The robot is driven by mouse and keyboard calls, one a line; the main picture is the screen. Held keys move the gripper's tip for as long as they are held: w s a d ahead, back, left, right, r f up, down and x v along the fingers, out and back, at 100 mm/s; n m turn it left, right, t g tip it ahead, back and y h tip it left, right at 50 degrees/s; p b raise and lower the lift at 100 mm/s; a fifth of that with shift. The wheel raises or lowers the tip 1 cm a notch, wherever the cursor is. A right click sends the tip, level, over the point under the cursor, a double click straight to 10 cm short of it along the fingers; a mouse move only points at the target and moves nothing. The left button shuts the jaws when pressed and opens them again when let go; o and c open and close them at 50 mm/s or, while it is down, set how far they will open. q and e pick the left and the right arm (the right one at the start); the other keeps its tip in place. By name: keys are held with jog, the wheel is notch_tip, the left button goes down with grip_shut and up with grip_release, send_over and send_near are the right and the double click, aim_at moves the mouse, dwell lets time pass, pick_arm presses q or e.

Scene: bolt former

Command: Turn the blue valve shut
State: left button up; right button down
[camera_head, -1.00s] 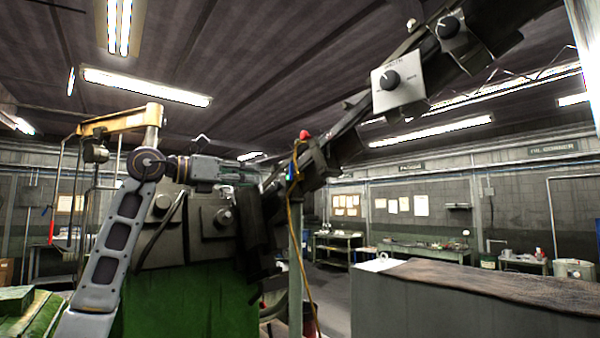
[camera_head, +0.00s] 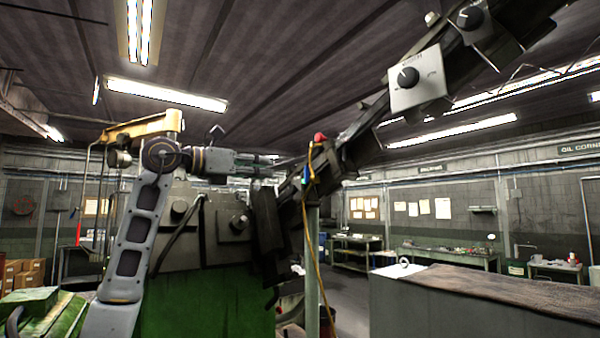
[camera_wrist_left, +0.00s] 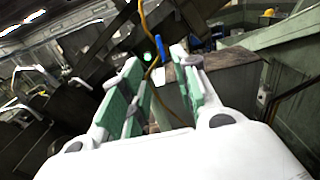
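The blue valve handle (camera_head: 306,172) is a small upright lever on a dark fitting, just below a red knob, in the head view. In the left wrist view the blue handle (camera_wrist_left: 160,73) shows beyond my fingers, near the middle of the gap between them. My left gripper (camera_head: 272,159) points right, at about the handle's height, and appears a little short of it. In the left wrist view the green-padded fingers of the left gripper (camera_wrist_left: 160,82) are apart, with nothing seen held between them. My right gripper is in neither view.
A yellow cable (camera_head: 312,240) hangs down beside the valve along a grey post. The green and grey machine (camera_head: 200,290) stands below my left forearm. A dark sloping beam (camera_head: 365,130) rises to the right. A grey counter (camera_head: 440,310) stands at the lower right.

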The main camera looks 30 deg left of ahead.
aim_at(305, 172)
pick_arm(q)
jog(key=p+x, duration=0.3)
jog(key=x, duration=0.9)
jog(key=shift+d, duration=0.15)
grip_shut()
